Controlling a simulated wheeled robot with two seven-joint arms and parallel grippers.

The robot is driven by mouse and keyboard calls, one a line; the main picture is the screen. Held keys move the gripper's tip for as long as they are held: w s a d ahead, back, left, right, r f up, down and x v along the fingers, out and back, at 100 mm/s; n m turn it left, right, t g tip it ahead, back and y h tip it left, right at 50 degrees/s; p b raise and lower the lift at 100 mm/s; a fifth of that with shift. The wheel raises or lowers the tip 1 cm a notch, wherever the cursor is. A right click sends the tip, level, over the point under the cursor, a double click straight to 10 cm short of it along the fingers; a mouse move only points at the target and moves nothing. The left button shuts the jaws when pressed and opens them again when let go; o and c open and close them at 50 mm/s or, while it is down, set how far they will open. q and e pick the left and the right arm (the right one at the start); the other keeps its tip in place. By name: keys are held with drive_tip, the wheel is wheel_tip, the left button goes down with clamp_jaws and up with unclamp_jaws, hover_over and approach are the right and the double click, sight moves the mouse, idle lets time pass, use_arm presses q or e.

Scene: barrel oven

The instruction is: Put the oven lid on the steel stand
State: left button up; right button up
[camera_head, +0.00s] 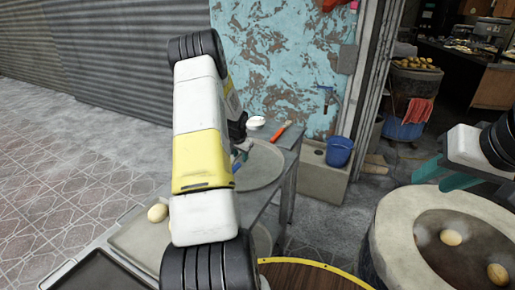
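A steel stand (288,137) is left of centre. A round grey disc (262,166) lies flat on it; it looks like a lid or tray, and I cannot tell which. My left arm crosses in front and hides part of the stand and disc. My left gripper (240,160) shows only partly behind the arm, at the disc's left edge; its grip is hidden. The barrel oven (392,235) is at the lower right, its mouth uncovered, with pale bread pieces (451,237) inside. My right gripper (432,175), with teal fingers, is apart and empty above the oven's far rim.
A brown wooden disc (310,276) with a yellow rim is at the bottom centre. An orange-handled tool (282,131) and small white bowl (256,121) are on the stand. Trays (140,235) are at lower left. A blue bucket (339,151) stands behind. Floor at left is clear.

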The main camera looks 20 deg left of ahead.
use_arm(q)
drive_tip(key=s+d+r, duration=0.3)
drive_tip(key=r, duration=0.4)
drive_tip(key=s+d+r, duration=0.3)
drive_tip(key=r, duration=0.5)
drive_tip(key=s+d+r, duration=0.4)
drive_tip(key=r, duration=0.3)
drive_tip(key=s+d+r+h, duration=0.1)
drive_tip(key=s+d+r, duration=0.2)
drive_tip(key=s+d, duration=0.3)
drive_tip(key=s+d+r+t+h, duration=0.1)
drive_tip(key=s+d+r, duration=0.3)
drive_tip(key=s, duration=0.7)
drive_tip(key=s+d+r+h, duration=0.1)
drive_tip(key=s+d+r, duration=0.2)
drive_tip(key=s+d, duration=0.4)
drive_tip(key=shift+s+d+r+n+h, duration=0.15)
drive_tip(key=shift+s+d+n+h, duration=0.25)
drive_tip(key=shift+s, duration=0.45)
drive_tip(key=shift+a, duration=0.15)
